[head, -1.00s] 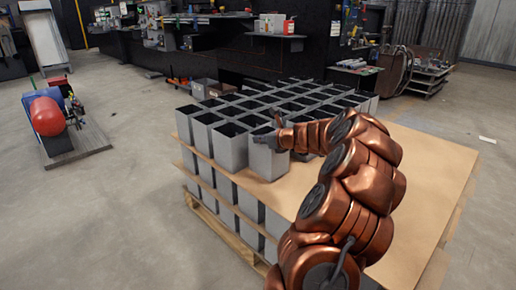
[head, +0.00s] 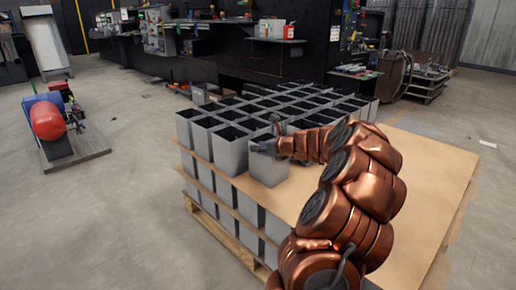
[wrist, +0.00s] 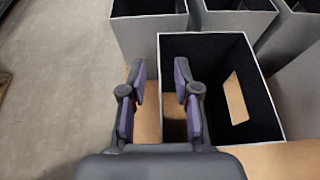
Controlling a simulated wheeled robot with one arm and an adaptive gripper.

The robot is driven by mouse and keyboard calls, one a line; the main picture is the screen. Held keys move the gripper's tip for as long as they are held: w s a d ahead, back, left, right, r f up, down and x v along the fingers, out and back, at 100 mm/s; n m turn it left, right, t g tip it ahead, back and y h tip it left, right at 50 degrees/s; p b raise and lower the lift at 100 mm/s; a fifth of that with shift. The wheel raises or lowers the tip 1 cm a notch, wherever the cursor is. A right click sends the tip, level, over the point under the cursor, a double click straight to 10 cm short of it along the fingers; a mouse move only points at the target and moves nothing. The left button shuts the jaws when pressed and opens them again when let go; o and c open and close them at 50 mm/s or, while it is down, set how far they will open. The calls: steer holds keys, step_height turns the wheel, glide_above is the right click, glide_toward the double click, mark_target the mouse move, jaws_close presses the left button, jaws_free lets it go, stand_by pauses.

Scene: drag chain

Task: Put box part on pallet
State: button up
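A grey, open-topped box part (head: 268,169) stands upright at the near edge of the rows of boxes on the loaded pallet (head: 400,185). Its dark inside and a tan opening in one wall show in the wrist view (wrist: 262,105). My gripper (head: 270,140) is at its top rim. In the wrist view, the two purple-padded fingers (wrist: 160,95) are apart, with a visible gap between them. The left finger is outside the box's left wall and the right finger is over its inside. Contact with the wall cannot be made out.
Several similar grey boxes (head: 229,150) stand close behind and to the left. Bare tan board lies to the right. Lower layers of boxes sit beneath on a wooden base (head: 225,232).

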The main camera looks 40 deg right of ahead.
steer(key=p+v, duration=0.5)
steer(key=v, duration=0.7)
steer(key=shift+r, duration=0.15)
